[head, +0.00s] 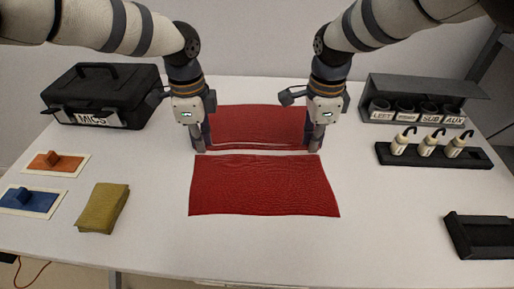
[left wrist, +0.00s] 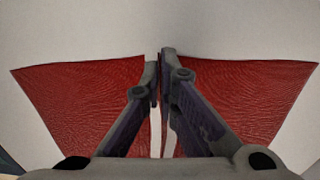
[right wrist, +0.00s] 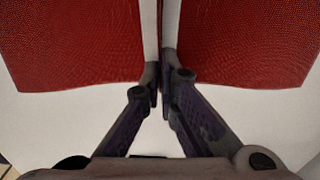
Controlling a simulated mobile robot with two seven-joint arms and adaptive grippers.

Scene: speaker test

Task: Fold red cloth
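The red cloth shows in the head view as a near panel (head: 263,185) and a far panel (head: 258,122), flat on the table with a pale gap between them. A thin red strip runs along this gap between my grippers. My left gripper (head: 199,148) is at the gap's left end, and its fingers (left wrist: 160,75) are closed together in the left wrist view, with a thin red strip between them. My right gripper (head: 316,148) is at the right end, its fingers (right wrist: 160,80) also together. The fingertips partly hide what they pinch.
The front middle is clear.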

